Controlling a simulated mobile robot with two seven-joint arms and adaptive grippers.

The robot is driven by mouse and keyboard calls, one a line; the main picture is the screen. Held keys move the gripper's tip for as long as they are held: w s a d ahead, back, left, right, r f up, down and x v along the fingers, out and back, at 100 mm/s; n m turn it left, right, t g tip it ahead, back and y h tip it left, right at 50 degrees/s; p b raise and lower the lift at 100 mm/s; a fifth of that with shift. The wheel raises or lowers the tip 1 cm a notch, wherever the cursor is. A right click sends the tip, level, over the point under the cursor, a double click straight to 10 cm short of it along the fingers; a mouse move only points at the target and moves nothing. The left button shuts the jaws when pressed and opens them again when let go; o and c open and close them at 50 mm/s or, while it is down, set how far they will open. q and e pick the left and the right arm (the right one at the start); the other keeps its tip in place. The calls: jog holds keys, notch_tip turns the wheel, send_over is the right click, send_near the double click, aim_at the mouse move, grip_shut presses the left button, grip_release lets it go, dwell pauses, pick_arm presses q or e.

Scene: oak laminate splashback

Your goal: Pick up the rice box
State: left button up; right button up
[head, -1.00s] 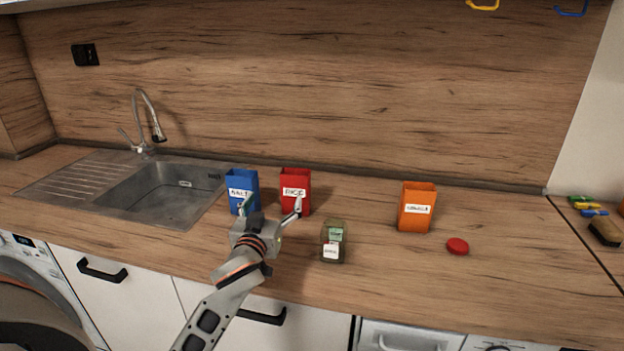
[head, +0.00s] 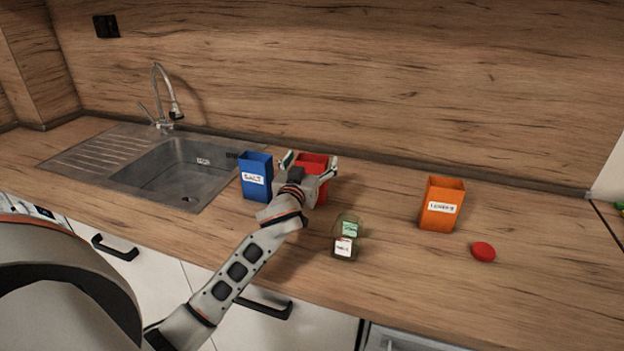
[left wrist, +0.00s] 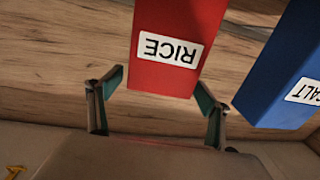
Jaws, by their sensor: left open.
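The rice box (head: 312,159) is an upright red box on the counter, right of the blue salt box (head: 255,179). In the head view my left gripper (head: 310,168) is in front of it and hides much of it. In the left wrist view the rice box (left wrist: 172,75) appears upside down with its white RICE label facing the camera. The left gripper (left wrist: 158,112) is open there, one finger toward each side of the box. I cannot tell whether a finger touches it. The salt box (left wrist: 288,72) is close beside one finger. My right gripper is not in view.
A small glass jar (head: 346,240) stands in front of the rice box, near the counter edge. An orange labelled box (head: 441,206) and a red disc (head: 483,252) are to the right. The steel sink (head: 180,170) is at left. Counter between jar and orange box is clear.

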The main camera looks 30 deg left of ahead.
pick_arm(q)
jog(key=shift+w+a, duration=0.15)
jog(key=shift+w, duration=0.25)
jog(key=shift+c, duration=0.3)
jog(key=c, duration=1.8)
